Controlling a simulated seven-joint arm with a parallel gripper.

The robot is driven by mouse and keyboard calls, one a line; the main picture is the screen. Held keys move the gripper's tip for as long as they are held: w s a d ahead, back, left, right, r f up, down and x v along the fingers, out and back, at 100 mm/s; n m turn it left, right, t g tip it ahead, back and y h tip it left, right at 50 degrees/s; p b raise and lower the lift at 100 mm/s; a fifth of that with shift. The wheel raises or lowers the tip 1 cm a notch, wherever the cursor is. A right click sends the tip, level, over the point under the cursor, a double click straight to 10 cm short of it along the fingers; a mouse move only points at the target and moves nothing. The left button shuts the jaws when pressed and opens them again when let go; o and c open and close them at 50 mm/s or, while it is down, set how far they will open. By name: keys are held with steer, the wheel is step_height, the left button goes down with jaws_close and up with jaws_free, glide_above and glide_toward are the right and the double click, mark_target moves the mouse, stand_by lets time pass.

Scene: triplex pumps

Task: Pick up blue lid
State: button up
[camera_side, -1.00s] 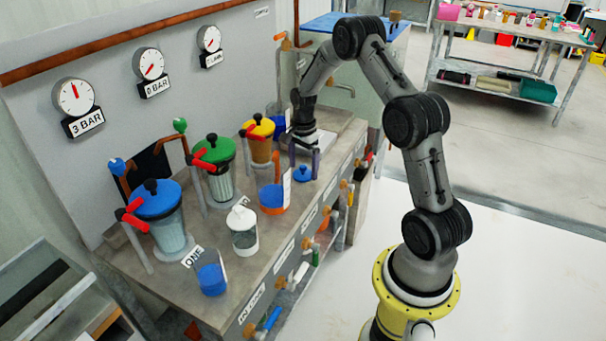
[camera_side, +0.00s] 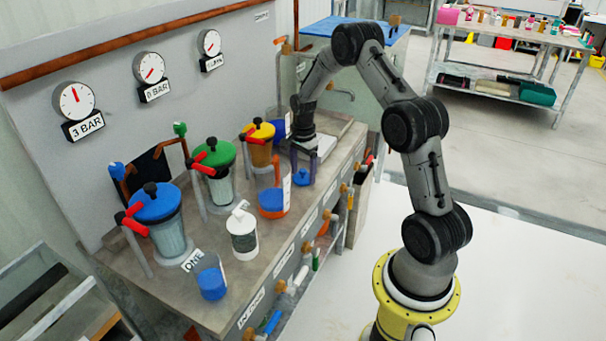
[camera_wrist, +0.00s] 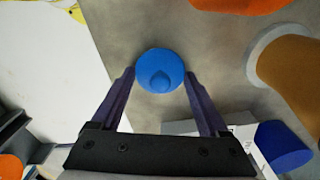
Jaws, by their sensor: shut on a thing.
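The small blue lid (camera_side: 303,177) is on the bench toward its right end in the side view, beside the container with blue and orange parts. My gripper (camera_side: 303,166) points down at the lid, its purple fingers on either side of it. In the wrist view the round blue lid (camera_wrist: 160,70) with its small knob lies between the fingertips of my gripper (camera_wrist: 160,74). The fingers touch its edges and are shut on it. I cannot tell any gap between the lid and the bench.
A blue-and-orange container (camera_side: 273,201) stands just left of the lid. A white canister (camera_side: 242,232) and a clear beaker with blue content (camera_side: 210,280) stand farther left. Pumps with blue (camera_side: 155,203), green (camera_side: 215,153) and yellow (camera_side: 259,132) tops stand along the back.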

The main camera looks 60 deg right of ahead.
mark_target(303, 170)
steer(key=shift+r, duration=0.55)
step_height(303, 170, up, 2)
steer(key=shift+r, duration=0.2)
steer(key=s+a+r+n, duration=0.1)
steer(key=s+a+r, duration=0.7)
steer(key=s+r, duration=0.3)
steer(key=w+a+r+n, duration=0.2)
steer(key=w+a+n, duration=0.9)
steer(key=a, duration=0.4)
steer(key=a+n, duration=0.6)
steer(key=a, duration=1.4)
step_height(303, 170, down, 7)
steer(key=shift+r, duration=0.2)
